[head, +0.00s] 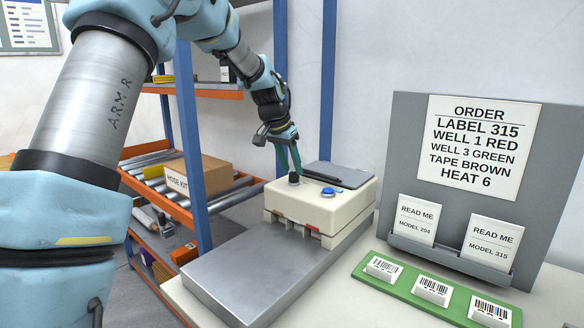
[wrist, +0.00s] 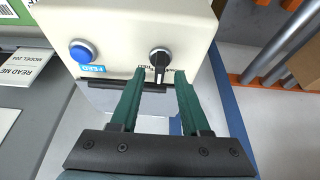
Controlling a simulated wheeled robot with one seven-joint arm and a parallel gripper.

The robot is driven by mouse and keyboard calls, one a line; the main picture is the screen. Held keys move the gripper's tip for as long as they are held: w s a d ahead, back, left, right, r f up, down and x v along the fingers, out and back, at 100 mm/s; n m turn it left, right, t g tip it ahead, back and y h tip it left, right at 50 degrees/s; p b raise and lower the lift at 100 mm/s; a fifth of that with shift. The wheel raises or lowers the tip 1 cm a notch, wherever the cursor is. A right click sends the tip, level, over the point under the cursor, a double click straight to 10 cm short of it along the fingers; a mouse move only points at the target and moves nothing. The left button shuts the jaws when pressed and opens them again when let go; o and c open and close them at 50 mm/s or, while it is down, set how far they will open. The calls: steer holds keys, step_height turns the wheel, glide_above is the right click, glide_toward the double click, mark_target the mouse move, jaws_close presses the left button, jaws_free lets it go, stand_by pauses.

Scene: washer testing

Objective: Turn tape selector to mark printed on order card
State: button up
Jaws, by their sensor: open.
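The tape selector is a small black knob (head: 294,178) on top of the cream tape machine (head: 345,192). In the wrist view the knob (wrist: 160,58) has a pale pointer line and points down the picture, toward my gripper. Small lettering beside it is partly hidden by my fingers and cannot be read. My gripper (wrist: 160,74) is open, its two green fingertips on either side of the knob's lower end in that view. In the head view my gripper (head: 291,161) hangs just above the knob; contact cannot be told. The order card (head: 472,147) reads "TAPE BROWN".
A blue button (head: 328,191) labelled FEED sits beside the knob. A metal plate (head: 250,280) lies before the machine. A blue rack post (head: 188,150) and a "HOSE KIT" box (head: 200,172) stand left. A green label strip (head: 440,296) lies at right.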

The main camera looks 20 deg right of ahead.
steer(key=shift+x, duration=0.95)
jaws_close()
